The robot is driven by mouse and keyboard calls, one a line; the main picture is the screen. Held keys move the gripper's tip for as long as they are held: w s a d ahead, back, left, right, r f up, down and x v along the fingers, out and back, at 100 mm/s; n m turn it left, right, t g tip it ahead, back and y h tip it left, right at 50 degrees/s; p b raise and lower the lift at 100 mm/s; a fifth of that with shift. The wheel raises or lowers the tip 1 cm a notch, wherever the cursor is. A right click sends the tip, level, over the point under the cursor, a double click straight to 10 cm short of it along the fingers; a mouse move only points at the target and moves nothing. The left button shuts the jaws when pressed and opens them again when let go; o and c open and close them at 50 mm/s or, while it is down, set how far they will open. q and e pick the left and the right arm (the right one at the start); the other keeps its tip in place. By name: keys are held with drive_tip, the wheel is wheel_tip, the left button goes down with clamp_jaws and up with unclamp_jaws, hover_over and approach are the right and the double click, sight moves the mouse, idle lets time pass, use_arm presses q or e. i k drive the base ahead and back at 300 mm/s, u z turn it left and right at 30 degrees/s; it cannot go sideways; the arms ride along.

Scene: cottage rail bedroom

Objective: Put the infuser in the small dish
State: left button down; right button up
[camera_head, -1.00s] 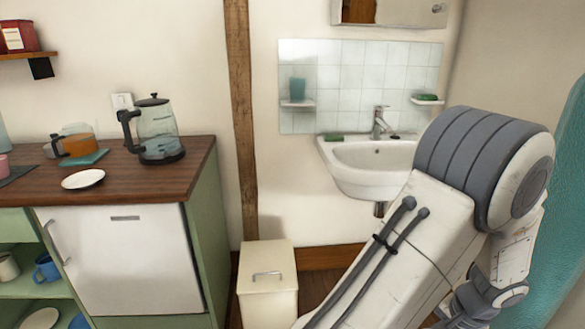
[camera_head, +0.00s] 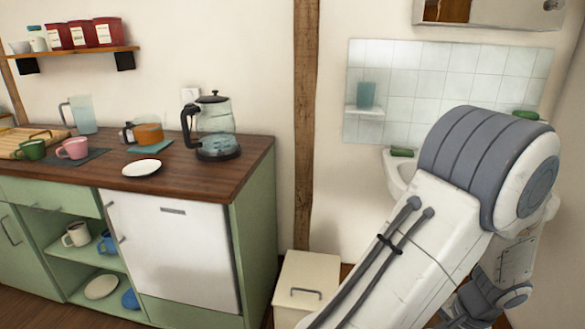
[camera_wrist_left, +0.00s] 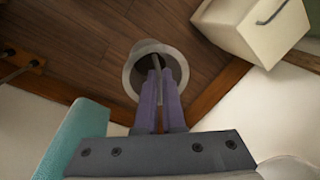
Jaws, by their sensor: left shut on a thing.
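My left gripper (camera_wrist_left: 158,95) shows in the left wrist view. Its purple fingers are shut on a thin grey stem, which belongs to a round, pale-rimmed thing that looks like the infuser (camera_wrist_left: 150,47). It is held over the wooden floor, clear of the counter. A small white dish (camera_head: 141,168) lies on the counter near its front edge, left of the glass kettle, and looks empty. My left gripper and the infuser are not in the head view. My right gripper is not in view.
The glass kettle (camera_head: 216,128), an orange-banded glass pot (camera_head: 148,134) on a teal mat, a pink cup (camera_head: 74,149), a green cup (camera_head: 31,149) and a clear jug (camera_head: 80,115) share the counter. A cream bin (camera_head: 306,280) stands right of the cabinet. The counter around the dish is clear.

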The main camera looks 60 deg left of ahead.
sight(143, 170)
drive_tip(key=u, duration=2.3)
drive_tip(key=i, duration=0.45)
